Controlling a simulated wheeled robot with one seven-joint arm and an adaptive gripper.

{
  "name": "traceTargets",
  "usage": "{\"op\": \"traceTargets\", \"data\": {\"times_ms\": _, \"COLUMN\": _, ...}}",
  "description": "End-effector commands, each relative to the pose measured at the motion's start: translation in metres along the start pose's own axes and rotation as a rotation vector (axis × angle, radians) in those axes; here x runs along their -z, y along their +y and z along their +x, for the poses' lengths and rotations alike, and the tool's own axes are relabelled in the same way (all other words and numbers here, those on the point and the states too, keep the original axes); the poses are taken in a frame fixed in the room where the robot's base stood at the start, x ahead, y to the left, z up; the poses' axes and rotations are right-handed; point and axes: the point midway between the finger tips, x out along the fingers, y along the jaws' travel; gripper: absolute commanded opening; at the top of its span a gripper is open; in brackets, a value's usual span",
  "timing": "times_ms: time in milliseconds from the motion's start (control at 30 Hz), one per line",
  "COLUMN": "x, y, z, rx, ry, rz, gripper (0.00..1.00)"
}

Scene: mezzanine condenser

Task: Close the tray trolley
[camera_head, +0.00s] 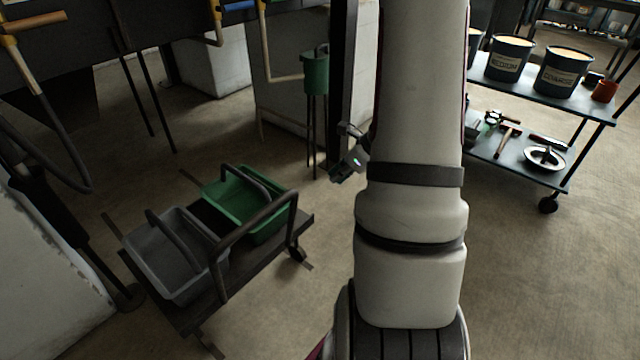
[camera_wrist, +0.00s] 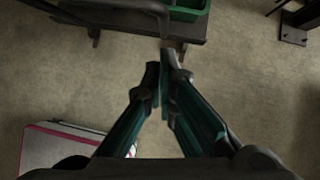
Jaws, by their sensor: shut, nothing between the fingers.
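The tray trolley (camera_head: 220,290) is a low dark frame on small wheels at the lower left in the head view. It carries a grey tray (camera_head: 165,283) and a green tray (camera_head: 270,228) side by side, each under a dark arched handle. A larger dark push bar (camera_head: 255,223) rises at the trolley's near side. In the wrist view, the trolley's dark edge (camera_wrist: 125,22) and a corner of the green tray (camera_wrist: 188,12) show at the top. My gripper (camera_wrist: 162,68) is shut and empty, its fingertips just below that edge in the picture; contact cannot be told.
A two-level cart (camera_head: 525,85) with tubs, tools and a plate stands at the upper right. A dark post (camera_head: 340,75) and a green stand (camera_head: 315,75) are behind my arm. A pale block (camera_head: 45,270) is at the left. Floor right of the trolley is clear.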

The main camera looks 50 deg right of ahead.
Motion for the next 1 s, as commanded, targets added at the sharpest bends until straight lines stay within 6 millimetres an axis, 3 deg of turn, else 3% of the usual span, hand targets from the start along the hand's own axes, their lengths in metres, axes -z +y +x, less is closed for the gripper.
{"op": "traceTargets", "data": {"times_ms": 500, "x": -0.003, "y": 0.002, "z": 0.097, "rx": -0.005, "ry": 0.0, "rz": -0.007, "gripper": 0.0}}
{"op": "traceTargets", "data": {"times_ms": 733, "x": -0.019, "y": 0.002, "z": 0.117, "rx": -0.003, "ry": 0.0, "rz": -0.007, "gripper": 0.0}}
{"op": "traceTargets", "data": {"times_ms": 1000, "x": -0.023, "y": 0.002, "z": 0.122, "rx": -0.002, "ry": 0.0, "rz": -0.006, "gripper": 0.0}}
